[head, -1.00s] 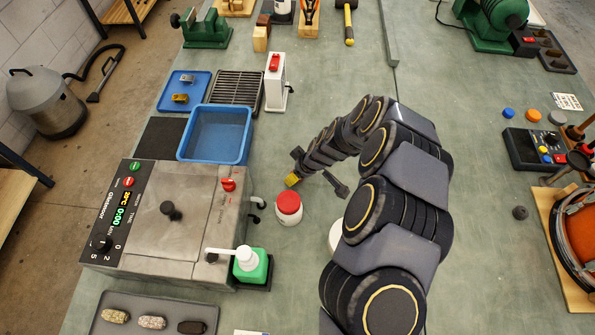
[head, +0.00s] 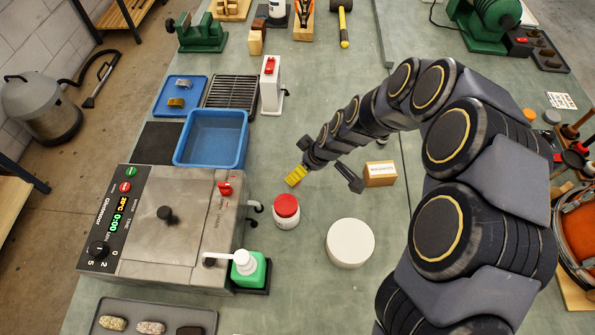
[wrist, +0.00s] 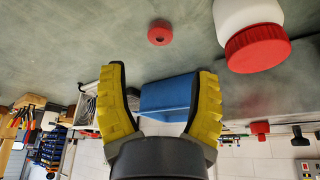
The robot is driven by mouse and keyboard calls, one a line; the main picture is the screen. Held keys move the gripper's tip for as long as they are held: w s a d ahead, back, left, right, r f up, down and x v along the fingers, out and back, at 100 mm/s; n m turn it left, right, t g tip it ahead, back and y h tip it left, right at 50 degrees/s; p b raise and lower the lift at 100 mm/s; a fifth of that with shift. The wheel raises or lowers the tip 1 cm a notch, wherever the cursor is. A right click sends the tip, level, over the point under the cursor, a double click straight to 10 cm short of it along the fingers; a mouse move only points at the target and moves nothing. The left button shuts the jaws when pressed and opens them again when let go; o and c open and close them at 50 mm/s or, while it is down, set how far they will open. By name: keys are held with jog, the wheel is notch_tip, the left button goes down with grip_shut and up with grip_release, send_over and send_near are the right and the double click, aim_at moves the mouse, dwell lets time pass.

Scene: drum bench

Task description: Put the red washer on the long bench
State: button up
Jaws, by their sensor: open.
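The red washer (wrist: 160,32) shows in the wrist view as a small red ring with a dark hole. It appears against the grey-green bench surface, ahead of my fingertips and apart from them; I cannot tell for sure that it touches the bench. I cannot make it out in the head view. My gripper (head: 322,178) is open above the long bench (head: 310,110), up and right of the red-lidded jar. In the wrist view its yellow-padded fingers (wrist: 161,70) are spread, with nothing held between them.
A white jar with a red lid (head: 286,211) and a round white container (head: 350,243) stand near my gripper. A small labelled box (head: 380,173) is right of it. A blue basin (head: 214,138) and a steel machine (head: 170,225) are on the left. Bench above my gripper is clear.

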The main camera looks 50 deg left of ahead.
jog(key=v, duration=0.4)
jog(key=w+d+r+m, duration=0.2)
jog(key=d+r+m, duration=0.1)
jog(key=d+r, duration=0.45)
jog(key=s+d+r+m+h, duration=0.1)
jog(key=s+d+r+m, duration=0.1)
jog(key=d, duration=0.6)
jog(key=s+d+r+m+h, duration=0.1)
jog(key=d+r+m, duration=0.3)
jog(key=d, duration=0.4)
jog(key=s+d+r+m+h, duration=0.1)
jog(key=s+d+r+m, duration=0.2)
jog(key=d, duration=0.5)
jog(key=shift+s+r+m+h, duration=0.35)
jog(key=shift+m+h, duration=0.05)
jog(key=shift+m, duration=0.4)
jog(key=shift+o, duration=0.8)
jog(key=s+d+r+m+g, duration=0.1)
jog(key=s+d+m, duration=0.4)
jog(key=s, duration=0.3)
jog(key=shift+d+r+m+h, duration=0.3)
jog(key=shift+d+h, duration=0.1)
jog(key=shift+d, duration=0.4)
